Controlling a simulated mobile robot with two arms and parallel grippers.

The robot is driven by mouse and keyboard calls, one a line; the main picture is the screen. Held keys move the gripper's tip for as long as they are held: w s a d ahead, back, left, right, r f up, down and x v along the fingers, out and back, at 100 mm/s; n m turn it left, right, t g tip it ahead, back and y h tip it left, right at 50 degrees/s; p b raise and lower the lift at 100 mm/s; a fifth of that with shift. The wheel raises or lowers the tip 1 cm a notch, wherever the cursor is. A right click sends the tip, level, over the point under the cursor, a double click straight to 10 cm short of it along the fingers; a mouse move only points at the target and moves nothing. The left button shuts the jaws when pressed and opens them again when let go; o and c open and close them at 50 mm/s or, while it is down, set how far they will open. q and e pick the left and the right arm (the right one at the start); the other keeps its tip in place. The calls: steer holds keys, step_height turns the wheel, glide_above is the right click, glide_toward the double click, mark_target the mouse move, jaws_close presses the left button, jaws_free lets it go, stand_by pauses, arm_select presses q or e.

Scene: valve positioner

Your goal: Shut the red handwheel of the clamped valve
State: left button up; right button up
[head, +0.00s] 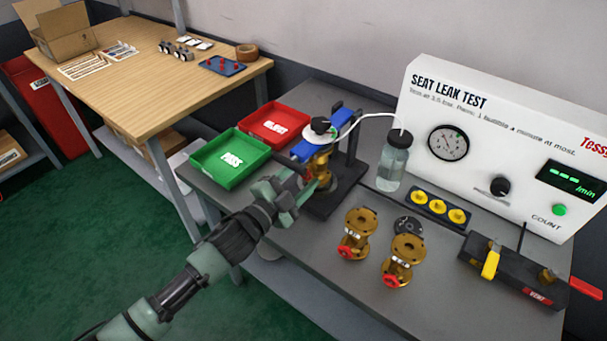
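The clamped brass valve (320,163) stands upright in the black clamp stand (350,165), between blue clamp parts (341,119) and under a black cap with a white hose. A little red, apparently its handwheel, shows at its lower left side, mostly hidden by my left gripper (308,188). My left gripper reaches in from the lower left, its fingers at the handwheel. I cannot tell whether they touch it or how far they are apart. My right gripper is not in view.
Green (222,181) and red (297,142) trays sit left of the stand. A water bottle (394,163) stands right of it. Two loose brass valves (357,229) (402,258) with red handwheels stand in front. The leak test panel (468,135) and a black fixture (519,271) are at right.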

arm_select(q)
steer(key=v, duration=0.7)
steer(key=shift+s+a+b, duration=0.25)
steer(key=shift+s+b, duration=0.05)
steer(key=shift+b, duration=0.1)
steer(key=shift+f, duration=0.1)
